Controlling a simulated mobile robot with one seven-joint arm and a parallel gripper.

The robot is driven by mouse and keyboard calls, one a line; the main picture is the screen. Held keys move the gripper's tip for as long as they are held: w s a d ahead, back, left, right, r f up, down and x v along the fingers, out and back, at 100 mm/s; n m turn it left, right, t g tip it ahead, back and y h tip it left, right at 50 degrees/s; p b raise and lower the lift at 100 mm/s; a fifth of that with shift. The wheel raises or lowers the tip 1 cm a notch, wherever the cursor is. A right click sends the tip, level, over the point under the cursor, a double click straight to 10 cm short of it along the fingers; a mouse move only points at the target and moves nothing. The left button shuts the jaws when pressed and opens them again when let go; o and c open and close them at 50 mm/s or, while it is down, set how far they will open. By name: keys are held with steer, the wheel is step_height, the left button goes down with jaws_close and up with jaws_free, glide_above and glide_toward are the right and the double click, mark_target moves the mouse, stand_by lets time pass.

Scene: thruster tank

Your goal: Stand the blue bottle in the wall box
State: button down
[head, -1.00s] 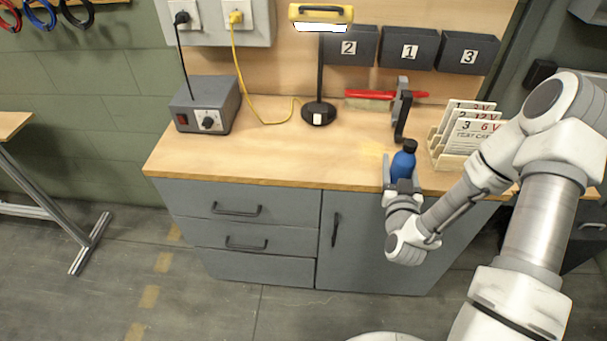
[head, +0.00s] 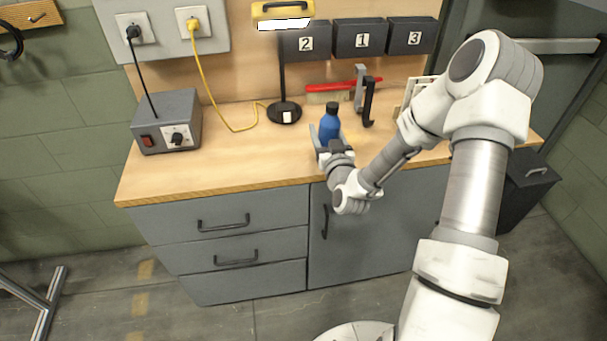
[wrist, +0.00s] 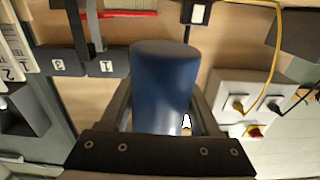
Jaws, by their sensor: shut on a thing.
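The blue bottle (head: 330,127) with a black cap is upright in my gripper (head: 329,142), over the front part of the bench. In the wrist view the bottle (wrist: 165,85) fills the middle, with a finger on each side, so my gripper (wrist: 163,112) is shut on it. I cannot tell whether its base touches the bench top. Three dark grey wall boxes hang on the back panel: number 2 (head: 305,43), number 1 (head: 361,40) and number 3 (head: 412,37). They are behind and above the bottle. Their insides are hidden.
A lamp (head: 284,112) stands left of the bottle, its yellow head (head: 283,10) close to box 2. A red-handled brush (head: 330,88) and dark upright holder (head: 368,100) are behind and right. A grey power unit (head: 166,122) sits left. Bench front left is clear.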

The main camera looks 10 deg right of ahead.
steer(key=w+d+r+b, duration=0.3)
steer(key=w+d+r, duration=0.2)
steer(key=w+d, duration=0.1)
steer(key=s+a+f, duration=0.1)
steer(key=a+f, duration=0.1)
steer(key=a, duration=0.1)
steer(key=s+a+f+b, duration=0.1)
steer(key=a+f, duration=0.1)
steer(key=a, duration=0.2)
steer(key=s+a+f, duration=0.2)
steer(key=a+f, duration=0.1)
steer(key=shift+s+a, duration=0.1)
steer(key=shift+a, duration=0.2)
steer(key=shift+f+b, duration=0.55)
steer(key=shift+f, duration=1.25)
steer(key=shift+f, duration=0.2)
steer(key=shift+c, duration=0.6)
jaws_free()
